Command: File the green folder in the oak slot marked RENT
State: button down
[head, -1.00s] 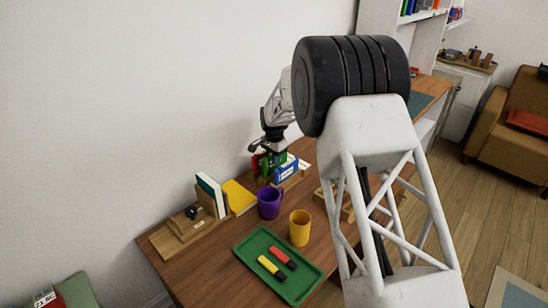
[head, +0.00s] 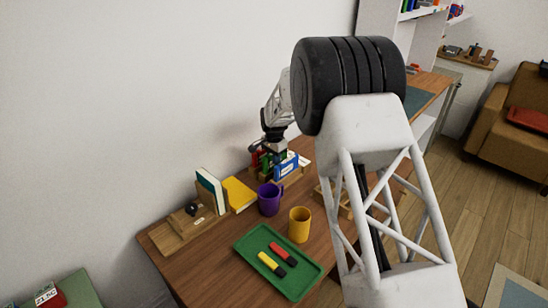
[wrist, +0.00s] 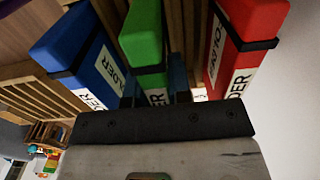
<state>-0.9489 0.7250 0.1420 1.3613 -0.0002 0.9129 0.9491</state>
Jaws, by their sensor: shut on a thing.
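The green folder (wrist: 143,38) stands between my two dark fingers in the wrist view, and my gripper (wrist: 153,86) is shut on it. A blue folder (wrist: 80,45) is to its left and a red folder (wrist: 243,30) to its right, both apart from it. Slatted wood of an oak rack (wrist: 35,98) shows around and below them. In the head view my gripper (head: 274,146) is at the folders at the back of the desk, with the blue folder (head: 288,167) in front. The RENT mark is not readable, and the green folder's lower end is hidden.
On the desk (head: 215,250) a purple mug (head: 270,199) stands close in front of the folders. A yellow mug (head: 299,225) and a green tray (head: 250,262) with two markers are nearer. Books (head: 209,191) stand at left. The white wall (head: 120,110) is close behind.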

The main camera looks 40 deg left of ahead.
jog(key=shift+f, duration=0.25)
jog(key=c, duration=1)
grip_release()
jog(key=shift+o, duration=0.2)
jog(key=shift+r, duration=3.9)
